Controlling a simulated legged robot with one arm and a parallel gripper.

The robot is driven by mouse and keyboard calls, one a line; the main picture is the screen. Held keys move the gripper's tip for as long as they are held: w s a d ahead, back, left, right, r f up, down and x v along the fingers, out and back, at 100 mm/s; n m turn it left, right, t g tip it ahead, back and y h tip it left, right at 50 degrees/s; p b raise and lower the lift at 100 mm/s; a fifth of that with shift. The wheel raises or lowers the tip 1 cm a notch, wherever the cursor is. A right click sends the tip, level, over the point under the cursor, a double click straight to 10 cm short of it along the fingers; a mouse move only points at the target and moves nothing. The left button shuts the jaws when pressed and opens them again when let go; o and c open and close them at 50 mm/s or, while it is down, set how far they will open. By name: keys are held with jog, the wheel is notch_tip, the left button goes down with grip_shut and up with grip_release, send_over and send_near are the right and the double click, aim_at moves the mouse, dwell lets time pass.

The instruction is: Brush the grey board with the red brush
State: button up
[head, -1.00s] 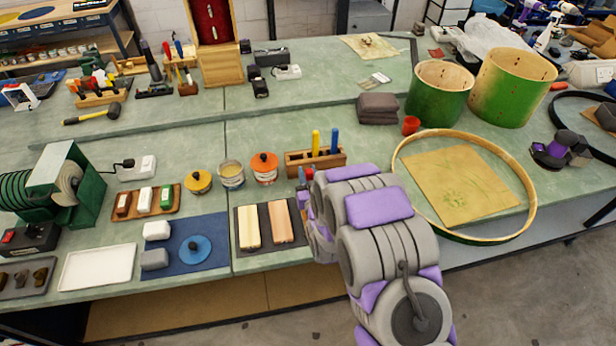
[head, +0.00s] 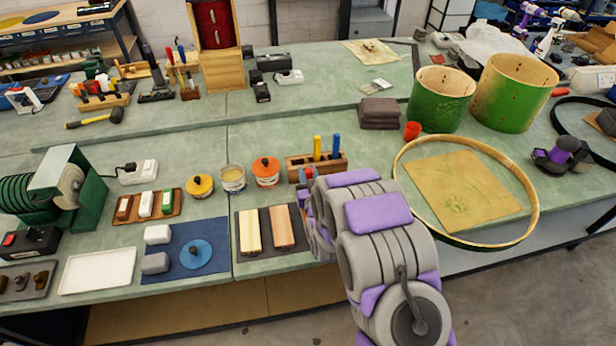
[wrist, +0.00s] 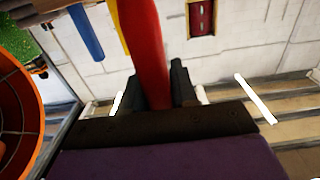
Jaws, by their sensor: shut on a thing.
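In the wrist view, the red handle of the brush (wrist: 150,50) stands between the dark fingers of my gripper (wrist: 155,95), which is shut on it. The brush's bristle end is hidden.
A large wooden hoop (head: 533,205) lies around a tan sheet (head: 460,185) to the right of my arm. Tins (head: 233,180) and a blue mat (head: 212,262) are on the left.

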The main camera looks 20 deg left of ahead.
jog(key=shift+w+a+f, duration=0.1)
jog(key=shift+w+a, duration=0.15)
jog(key=shift+w, duration=0.1)
dwell(0.3)
jog(key=shift+r, duration=0.45)
notch_tip(320, 180, up, 5)
jog(key=shift+r+p, duration=0.15)
jog(key=shift+p, duration=0.4)
